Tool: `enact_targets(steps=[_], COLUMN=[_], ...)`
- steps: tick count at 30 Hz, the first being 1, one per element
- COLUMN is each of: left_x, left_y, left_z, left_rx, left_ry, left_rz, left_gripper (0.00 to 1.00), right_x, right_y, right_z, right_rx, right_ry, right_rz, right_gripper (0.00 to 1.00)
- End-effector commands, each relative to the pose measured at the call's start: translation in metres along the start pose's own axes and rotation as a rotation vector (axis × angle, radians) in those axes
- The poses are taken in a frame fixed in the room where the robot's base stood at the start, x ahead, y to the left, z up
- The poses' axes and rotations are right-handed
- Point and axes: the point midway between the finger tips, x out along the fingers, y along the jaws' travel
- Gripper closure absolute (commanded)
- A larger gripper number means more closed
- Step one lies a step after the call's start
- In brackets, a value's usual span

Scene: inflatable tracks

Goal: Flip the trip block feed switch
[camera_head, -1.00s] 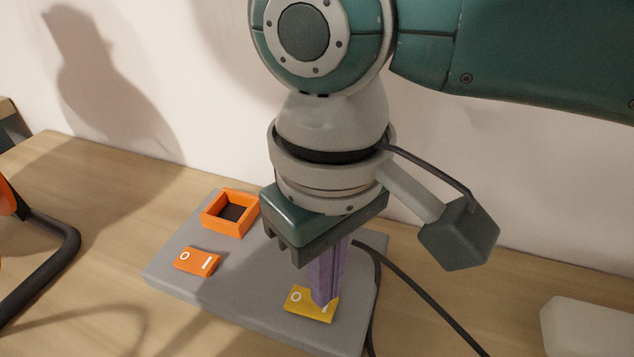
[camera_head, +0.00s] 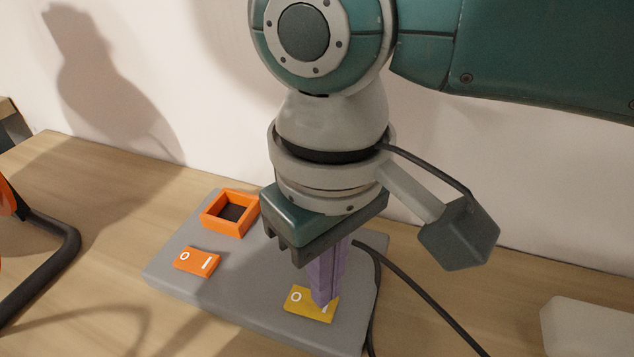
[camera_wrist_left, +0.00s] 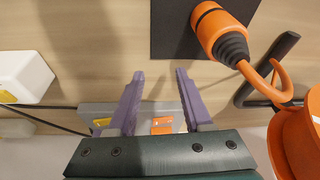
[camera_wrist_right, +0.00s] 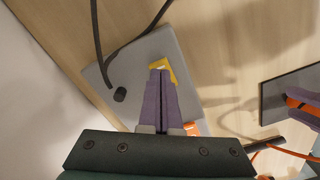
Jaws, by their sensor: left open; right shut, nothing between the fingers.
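A grey block (camera_head: 170,280) lies on the wooden table and carries a yellow rocker switch (camera_head: 298,304) and an orange rocker switch (camera_head: 190,261), both marked O and I. My right gripper (camera_head: 324,302) is shut and empty, pointing down at the I end of the yellow switch. The purple fingertips partly cover that end; they look to be touching it. The right wrist view also shows the tips over the yellow switch (camera_wrist_right: 172,67). My left gripper (camera_wrist_left: 160,76) is open and empty in the left wrist view, away from the block, and is outside the head view.
An orange square frame (camera_head: 212,221) stands on the block behind the orange switch. A black cable (camera_head: 420,302) runs from the block's right side. A white box (camera_head: 590,330) is at right. An orange connector (camera_wrist_left: 209,25) lies over a dark plate. A wall stands behind the table.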

Motion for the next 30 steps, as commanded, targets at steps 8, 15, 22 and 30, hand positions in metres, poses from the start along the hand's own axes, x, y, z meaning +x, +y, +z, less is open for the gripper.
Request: enact_targets(steps=[8, 15, 22, 30], left_x=[0.001, 0.003, 0.005, 0.007], left_y=[0.000, 0.000, 0.002, 0.003], left_z=[0.000, 0.001, 0.001, 0.002], left_rx=[0.001, 0.000, -0.005, -0.009], left_ry=[0.000, 0.000, 0.001, 0.001], left_rz=[-0.001, 0.000, 0.004, 0.007], left_gripper=[0.50, 0.50, 0.50, 0.50], right_x=[0.001, 0.005, 0.008, 0.012], right_y=[0.000, 0.000, 0.000, 0.000], right_z=[0.000, 0.000, 0.000, 0.000], right_rx=[0.000, 0.000, 0.000, 0.000], right_ry=[0.000, 0.000, 0.000, 0.001], right_rz=[0.000, -0.001, -0.001, 0.000], right_gripper=[1.00, 1.00, 1.00, 1.00])
